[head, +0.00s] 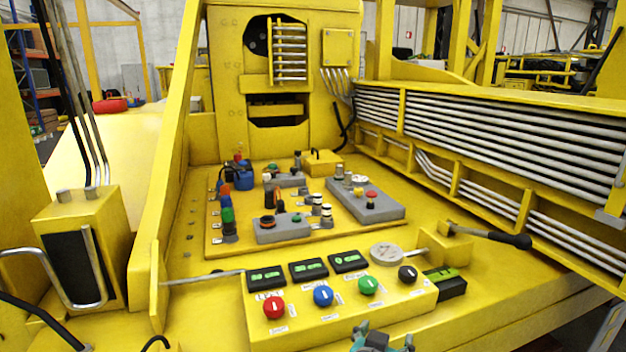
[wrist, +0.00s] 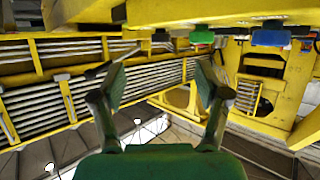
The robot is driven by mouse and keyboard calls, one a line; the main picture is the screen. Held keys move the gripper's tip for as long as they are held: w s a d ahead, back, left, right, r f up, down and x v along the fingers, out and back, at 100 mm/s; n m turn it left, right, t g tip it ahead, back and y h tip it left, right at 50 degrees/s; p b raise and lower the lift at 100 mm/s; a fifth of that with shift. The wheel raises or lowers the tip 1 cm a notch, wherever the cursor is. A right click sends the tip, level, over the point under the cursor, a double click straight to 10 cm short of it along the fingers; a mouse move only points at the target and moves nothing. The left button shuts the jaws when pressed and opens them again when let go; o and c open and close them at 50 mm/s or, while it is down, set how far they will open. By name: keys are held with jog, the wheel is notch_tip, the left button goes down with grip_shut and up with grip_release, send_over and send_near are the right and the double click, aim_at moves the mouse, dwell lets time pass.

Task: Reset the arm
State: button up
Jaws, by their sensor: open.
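My gripper (wrist: 160,90) shows in the wrist view with its two fingers spread wide apart and nothing between them. The wrist picture looks upside down, with the roof low in the frame and the yellow panel along the top. In the head view only the tip of my gripper (head: 382,340) shows at the bottom edge, in front of the yellow control box (head: 345,312). The box carries a red knob (head: 274,308), a blue knob (head: 323,296), a green knob (head: 369,285) and a black knob (head: 408,274). The rest of my arm is hidden.
Behind the box, a yellow board (head: 222,246) bears grey blocks and several small coloured fittings. A black-handled lever (head: 508,239) sticks out at the right. Silver pipes (head: 515,140) line the right wall. A yellow post (head: 176,130) and a box with a metal handle (head: 90,235) stand left.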

jog(key=s+d+f+n+t+y, duration=0.1)
jog(key=s+d+f+n+y, duration=0.15)
jog(key=s+f, duration=0.65)
jog(key=s+d+f+n+y, duration=0.15)
jog(key=s+f+n, duration=0.25)
jog(key=s+f, duration=0.5)
jog(key=s+d+r+m+t+y, duration=0.1)
jog(key=s+r+y, duration=0.1)
jog(key=s, duration=2.4)
jog(key=shift+r+t, duration=0.2)
jog(key=shift+t, duration=0.1)
jog(key=shift+w, duration=0.15)
